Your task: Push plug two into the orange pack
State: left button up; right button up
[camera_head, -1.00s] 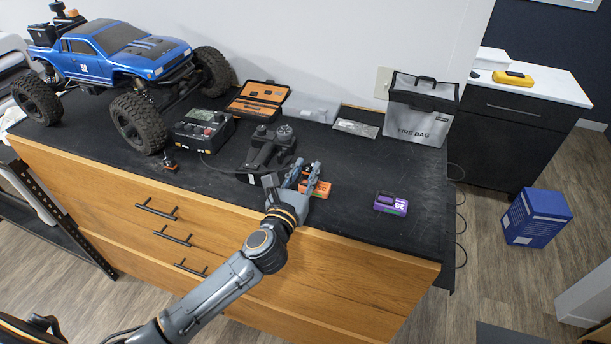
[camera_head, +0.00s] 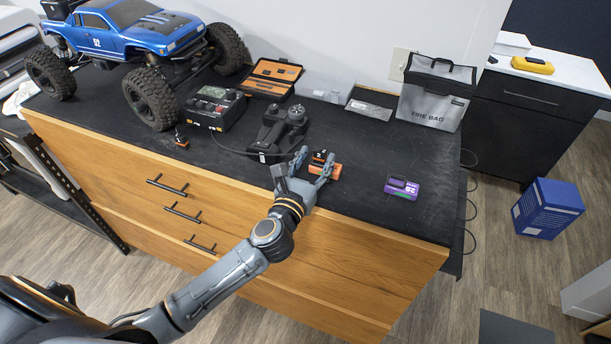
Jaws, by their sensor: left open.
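The orange pack (camera_head: 334,171) lies on the black mat near the front edge of the bench, partly covered by my gripper. A small dark plug (camera_head: 319,157) with a light mark like a 2 sits at the pack's far left side. I cannot tell how deep it sits in the pack. My left gripper (camera_head: 316,155) is open, with one finger left of the plug and the other over the pack to its right. Whether a finger touches either is unclear. My right gripper does not show.
A purple pack (camera_head: 402,187) lies to the right with clear mat around it. The controller (camera_head: 278,130) is just behind left. A charger (camera_head: 214,108), another small plug (camera_head: 181,138), a tool case (camera_head: 271,77), the fire bag (camera_head: 434,96) and the blue truck (camera_head: 135,32) stand around.

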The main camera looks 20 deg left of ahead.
pick_arm(q)
jog(key=s+b, duration=0.2)
jog(key=s, duration=0.8)
jog(key=shift+s+a, duration=0.2)
jog(key=shift+s, duration=0.2)
